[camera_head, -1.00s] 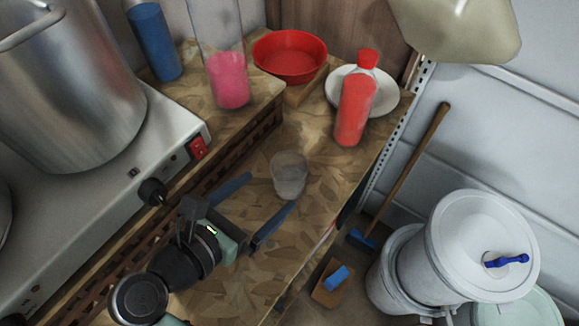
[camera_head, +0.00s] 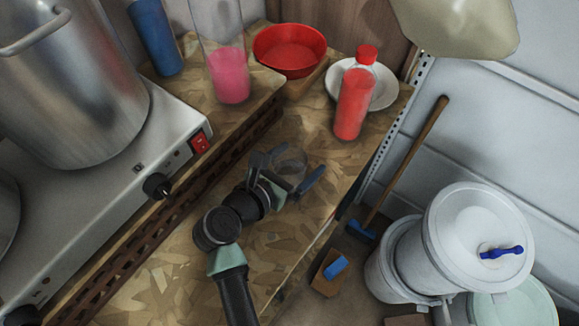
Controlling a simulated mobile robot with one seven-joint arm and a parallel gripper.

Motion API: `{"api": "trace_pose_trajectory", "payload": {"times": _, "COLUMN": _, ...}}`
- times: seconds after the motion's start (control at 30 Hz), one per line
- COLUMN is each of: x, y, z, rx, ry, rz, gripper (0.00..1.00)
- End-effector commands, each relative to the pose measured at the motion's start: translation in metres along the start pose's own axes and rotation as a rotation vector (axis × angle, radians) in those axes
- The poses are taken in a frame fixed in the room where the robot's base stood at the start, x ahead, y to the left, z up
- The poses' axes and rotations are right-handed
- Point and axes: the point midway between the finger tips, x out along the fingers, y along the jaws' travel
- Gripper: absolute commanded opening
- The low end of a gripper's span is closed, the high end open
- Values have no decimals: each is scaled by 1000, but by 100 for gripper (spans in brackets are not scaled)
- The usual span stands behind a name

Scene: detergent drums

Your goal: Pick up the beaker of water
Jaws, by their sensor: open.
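The beaker of water (camera_head: 290,164) is a small clear, greyish cup standing on the patterned wooden counter (camera_head: 168,262), near its middle. My gripper (camera_head: 291,178) is open, with one blue finger on the beaker's left and the other on its right. The beaker is between or just beyond the fingers, and its lower part is partly hidden by my gripper. I cannot tell whether either finger touches it.
A red-capped bottle of red liquid (camera_head: 352,105) stands behind to the right, before a white plate (camera_head: 385,88). A red bowl (camera_head: 290,50), a tall vessel of pink liquid (camera_head: 229,80) and a blue cup (camera_head: 155,38) stand behind. A steel pot (camera_head: 85,90) is on the stove at left.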

Motion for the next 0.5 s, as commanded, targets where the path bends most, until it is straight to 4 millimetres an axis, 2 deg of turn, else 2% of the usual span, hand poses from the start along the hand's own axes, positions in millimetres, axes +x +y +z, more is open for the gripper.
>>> {"api": "trace_pose_trajectory", "payload": {"times": 0.23, "x": 2, "y": 0, "z": 0, "rx": 0, "ry": 0, "rz": 1, "gripper": 100}}
{"api": "trace_pose_trajectory", "payload": {"times": 0.27, "x": 2, "y": 0, "z": 0, "rx": 0, "ry": 0, "rz": 1, "gripper": 96}}
{"api": "trace_pose_trajectory", "payload": {"times": 0.5, "x": 2, "y": 0, "z": 0, "rx": -1, "ry": 0, "rz": 1, "gripper": 53}}
